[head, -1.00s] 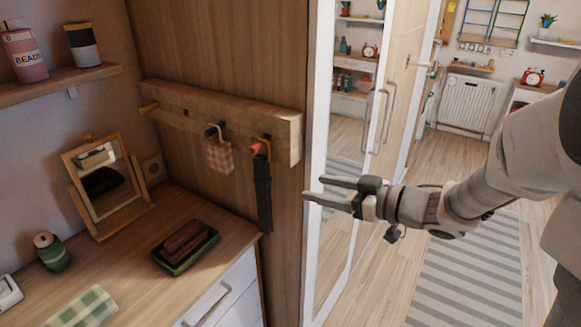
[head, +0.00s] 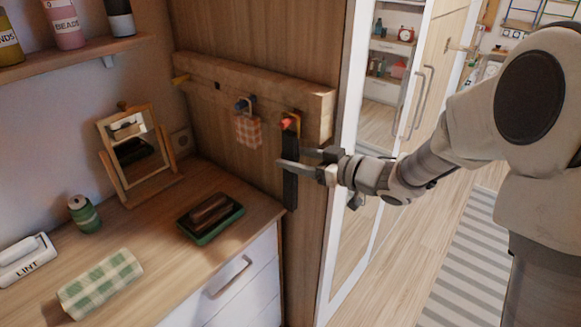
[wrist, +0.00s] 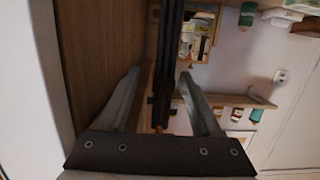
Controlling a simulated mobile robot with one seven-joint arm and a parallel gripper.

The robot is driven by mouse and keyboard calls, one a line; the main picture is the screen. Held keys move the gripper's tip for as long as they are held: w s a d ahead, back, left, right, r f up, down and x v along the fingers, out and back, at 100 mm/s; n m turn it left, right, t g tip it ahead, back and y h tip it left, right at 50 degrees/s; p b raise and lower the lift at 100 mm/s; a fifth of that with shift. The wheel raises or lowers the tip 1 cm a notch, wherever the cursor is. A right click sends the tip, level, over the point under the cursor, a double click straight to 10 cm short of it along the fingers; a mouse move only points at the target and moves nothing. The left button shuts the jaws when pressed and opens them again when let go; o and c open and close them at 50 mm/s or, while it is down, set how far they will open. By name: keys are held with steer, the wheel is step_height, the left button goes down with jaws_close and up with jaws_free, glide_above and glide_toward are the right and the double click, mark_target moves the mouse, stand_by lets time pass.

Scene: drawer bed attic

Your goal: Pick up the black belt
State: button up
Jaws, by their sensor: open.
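The black belt (head: 290,178) hangs down from a red-tipped peg (head: 288,123) on the wooden rack, against the wood panel. It also shows in the wrist view as a dark strip (wrist: 168,60) that runs between the two fingers. My gripper (head: 292,158) is open at the belt, with one finger in front of it in the head view. In the wrist view my gripper (wrist: 158,78) has a finger on each side of the belt, with gaps visible. I cannot tell how deep the belt sits between them.
A checked cloth item (head: 248,131) hangs on the peg to the left. The dresser below holds a green tray with a brush (head: 210,218), a small mirror (head: 137,155), a green can (head: 84,214) and a folded checked cloth (head: 100,283). A mirrored wardrobe door (head: 357,250) stands close on the right.

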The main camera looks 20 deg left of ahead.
steer(key=x, duration=0.4)
steer(key=shift+s+a+r, duration=0.1)
steer(key=shift+a+r, duration=0.05)
steer(key=shift+a, duration=0.2)
steer(key=shift+c, duration=0.2)
jaws_close()
